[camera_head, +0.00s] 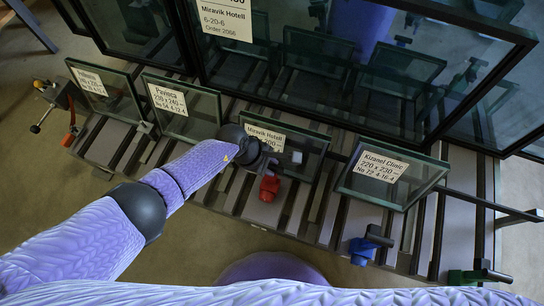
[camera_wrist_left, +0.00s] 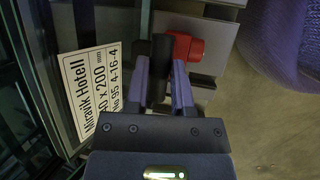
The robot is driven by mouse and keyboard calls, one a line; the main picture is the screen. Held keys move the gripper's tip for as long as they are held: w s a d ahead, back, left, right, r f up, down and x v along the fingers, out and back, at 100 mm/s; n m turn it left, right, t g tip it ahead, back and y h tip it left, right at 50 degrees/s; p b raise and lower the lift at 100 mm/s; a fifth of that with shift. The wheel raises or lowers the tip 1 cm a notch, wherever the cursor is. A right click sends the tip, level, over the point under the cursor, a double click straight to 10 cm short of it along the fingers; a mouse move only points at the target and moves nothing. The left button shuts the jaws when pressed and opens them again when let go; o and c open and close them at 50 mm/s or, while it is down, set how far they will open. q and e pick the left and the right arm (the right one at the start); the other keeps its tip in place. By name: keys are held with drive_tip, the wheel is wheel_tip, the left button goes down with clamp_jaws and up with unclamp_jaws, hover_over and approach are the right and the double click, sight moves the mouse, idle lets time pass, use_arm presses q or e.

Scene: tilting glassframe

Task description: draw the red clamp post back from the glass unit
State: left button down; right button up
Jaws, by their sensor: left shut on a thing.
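The red clamp post (camera_head: 269,188) stands on the slatted rack in front of the Miravik Hotell glass unit (camera_head: 304,147). My left gripper (camera_head: 272,162) is over it, beside the unit's front. In the left wrist view, the fingers of my left gripper (camera_wrist_left: 162,82) are closed around the black upper part of the red clamp post (camera_wrist_left: 186,46), whose red block shows just beyond. The labelled glass unit (camera_wrist_left: 92,85) stands left of the fingers. Whether the post touches the glass is hidden. My right gripper is out of view.
Glass units labelled Pavinca (camera_head: 180,106) and Kizanel Clinic (camera_head: 390,177) stand on either side. A blue clamp (camera_head: 362,250) and a green clamp (camera_head: 476,276) sit at the front right edge. Large panes (camera_head: 340,60) stand behind. The floor in front is open.

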use_arm(q)
drive_tip(key=s+a+p, duration=0.3)
drive_tip(key=s+p, duration=0.1)
drive_tip(key=s, duration=0.4)
drive_tip(key=shift+s, duration=0.4)
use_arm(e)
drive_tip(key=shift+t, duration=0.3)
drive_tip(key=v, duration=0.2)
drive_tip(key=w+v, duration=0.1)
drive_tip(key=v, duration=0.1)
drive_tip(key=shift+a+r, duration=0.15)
use_arm(q)
drive_tip(key=shift+f, duration=0.1)
drive_tip(key=c, duration=0.5)
unclamp_jaws()
drive_tip(key=shift+s, duration=0.1)
